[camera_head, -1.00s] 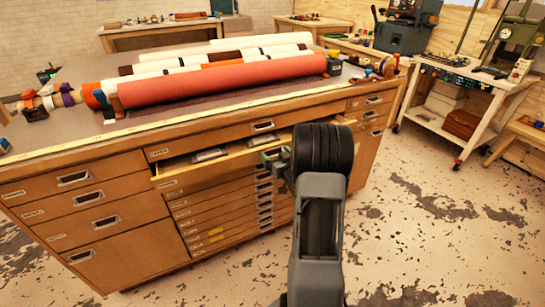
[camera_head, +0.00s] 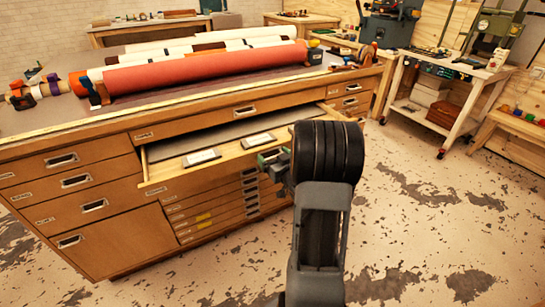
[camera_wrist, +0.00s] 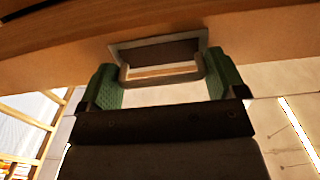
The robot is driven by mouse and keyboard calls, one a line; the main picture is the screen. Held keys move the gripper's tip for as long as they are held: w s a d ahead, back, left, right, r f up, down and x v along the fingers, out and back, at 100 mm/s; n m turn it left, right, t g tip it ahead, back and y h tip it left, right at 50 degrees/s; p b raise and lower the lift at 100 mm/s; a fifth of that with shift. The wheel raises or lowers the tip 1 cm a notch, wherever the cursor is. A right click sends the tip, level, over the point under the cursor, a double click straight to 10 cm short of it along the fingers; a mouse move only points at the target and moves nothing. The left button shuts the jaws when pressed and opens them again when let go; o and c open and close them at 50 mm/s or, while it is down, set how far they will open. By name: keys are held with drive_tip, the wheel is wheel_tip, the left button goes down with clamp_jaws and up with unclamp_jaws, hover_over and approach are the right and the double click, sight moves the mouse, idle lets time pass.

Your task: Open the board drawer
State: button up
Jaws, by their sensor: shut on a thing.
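The board drawer (camera_head: 160,176) is a wide shallow wooden drawer in the upper middle of the cabinet. It stands partly out, and a grey board (camera_head: 220,137) and two pale labelled pieces show inside. My gripper (camera_head: 272,158) is at the right part of the drawer's front. In the wrist view, the green fingers of my gripper (camera_wrist: 163,87) are at either side of the drawer's metal handle (camera_wrist: 160,52), shut on it. My wrist hides the right end of the drawer front in the head view.
The wooden cabinet (camera_head: 115,235) has a closed drawer above and several thin closed drawers below. Fabric or foil rolls (camera_head: 200,72) lie on its top. The floor (camera_head: 420,235) to the right is clear. A white cart (camera_head: 440,90) stands at the back right.

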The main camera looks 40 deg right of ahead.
drive_tip(key=shift+d, duration=0.25)
drive_tip(key=o, duration=1)
drive_tip(key=shift+s, duration=0.1)
drive_tip(key=s+a+p, duration=0.2)
drive_tip(key=s+p, duration=1)
drive_tip(key=s, duration=0.1)
drive_tip(key=shift+s, duration=0.3)
